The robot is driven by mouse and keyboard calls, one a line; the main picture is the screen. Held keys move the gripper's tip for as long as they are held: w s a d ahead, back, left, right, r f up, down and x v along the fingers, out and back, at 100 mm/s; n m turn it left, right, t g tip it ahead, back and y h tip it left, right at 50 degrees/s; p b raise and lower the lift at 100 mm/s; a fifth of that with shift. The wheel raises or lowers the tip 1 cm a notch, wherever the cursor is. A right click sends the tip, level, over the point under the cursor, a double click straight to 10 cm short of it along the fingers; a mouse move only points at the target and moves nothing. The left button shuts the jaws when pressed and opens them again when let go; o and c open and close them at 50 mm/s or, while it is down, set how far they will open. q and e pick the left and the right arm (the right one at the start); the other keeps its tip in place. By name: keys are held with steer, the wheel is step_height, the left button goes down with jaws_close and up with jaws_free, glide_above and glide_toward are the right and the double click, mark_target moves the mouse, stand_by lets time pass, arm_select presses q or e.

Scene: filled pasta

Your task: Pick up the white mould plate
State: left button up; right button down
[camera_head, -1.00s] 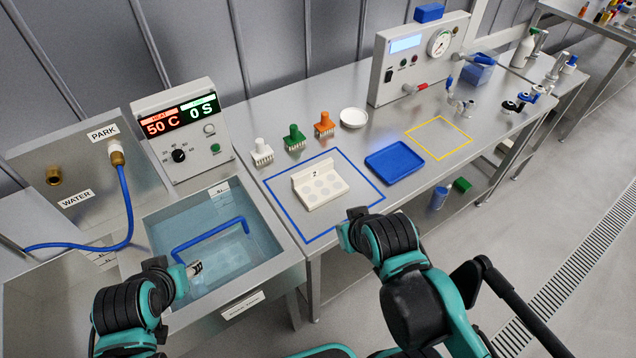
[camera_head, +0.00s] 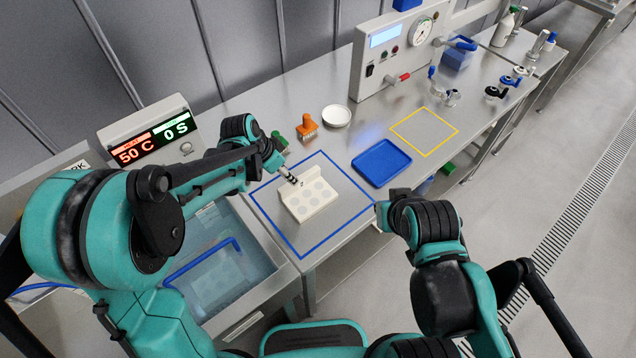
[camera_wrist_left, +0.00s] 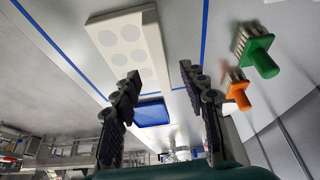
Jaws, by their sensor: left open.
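The white mould plate (camera_head: 318,201), a pale block with round recesses and a raised back edge, lies inside the blue-outlined square on the steel table. My left gripper (camera_head: 292,178) is at the plate's back left edge in the head view. Whether a finger touches the plate cannot be told. My right arm is at the table's front edge; its gripper fingers do not show.
An orange brush (camera_head: 307,128) and a green brush (camera_wrist_left: 262,55) stand behind the square. A white dish (camera_head: 337,116) and a blue tray (camera_head: 381,163) are to the right. The water basin (camera_head: 247,294) is at left. The yellow-outlined square (camera_head: 424,132) is empty.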

mark_target(299, 178)
arm_select(q)
steer(key=x, duration=0.2)
steer(key=shift+w+d+f+b, duration=0.1)
steer(key=shift+d+f+b, duration=0.15)
steer(key=shift+d+b, duration=0.15)
steer(key=x, duration=0.2)
steer(key=b+x, duration=0.1)
steer(key=x, duration=0.2)
steer(key=shift+w+d+f+b, duration=0.25)
steer(key=shift+w+d+b, duration=0.1)
steer(key=shift+b, duration=0.05)
steer(key=shift+r, duration=0.1)
jaws_close()
